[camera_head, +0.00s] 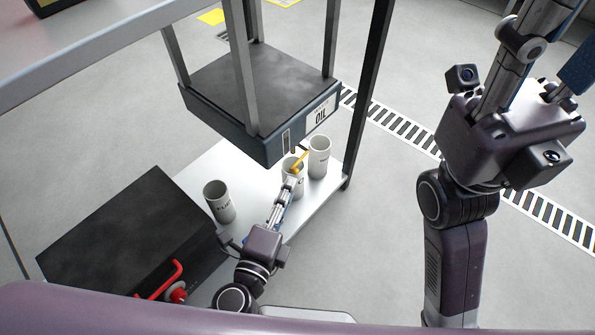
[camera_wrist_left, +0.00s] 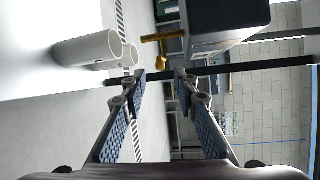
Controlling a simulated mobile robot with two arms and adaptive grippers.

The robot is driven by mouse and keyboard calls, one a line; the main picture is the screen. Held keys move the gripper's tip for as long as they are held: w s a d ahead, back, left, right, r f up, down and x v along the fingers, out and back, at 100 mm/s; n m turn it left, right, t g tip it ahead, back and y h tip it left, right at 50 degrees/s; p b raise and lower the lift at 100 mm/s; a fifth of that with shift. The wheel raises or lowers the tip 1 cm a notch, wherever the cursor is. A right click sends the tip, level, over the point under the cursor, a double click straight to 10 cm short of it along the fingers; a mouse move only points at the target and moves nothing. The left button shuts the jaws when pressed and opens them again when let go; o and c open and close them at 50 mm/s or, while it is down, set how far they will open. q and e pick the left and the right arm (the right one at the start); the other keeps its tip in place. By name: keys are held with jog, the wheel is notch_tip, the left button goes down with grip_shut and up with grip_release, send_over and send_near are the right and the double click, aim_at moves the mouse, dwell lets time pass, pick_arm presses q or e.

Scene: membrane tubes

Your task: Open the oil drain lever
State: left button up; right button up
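The oil drain lever (camera_head: 299,163) is a small yellow bar under the front of the dark tank labelled OIL (camera_head: 321,115). In the left wrist view the lever (camera_wrist_left: 163,36) shows as a yellow bar beside the tank's dark underside, beyond my fingertips. My left gripper (camera_head: 291,179) is close below the lever in the head view. In the wrist view its two blue-padded fingers (camera_wrist_left: 160,76) are apart with nothing between them. My right gripper (camera_head: 540,50) is raised at the upper right, far from the lever, and its fingertips are cut off by the frame.
Several pale cylinders stand on the white platform: one at the left (camera_head: 219,201), one behind my left gripper, and one at the right (camera_head: 319,157). A black box with a red handle (camera_head: 165,280) stands at the lower left.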

aim_at(296, 170)
pick_arm(q)
jog(key=shift+b+x, duration=0.35)
jog(key=shift+x, duration=3.1)
jog(key=shift+a, duration=0.1)
jog(key=shift+c, duration=0.7)
grip_shut()
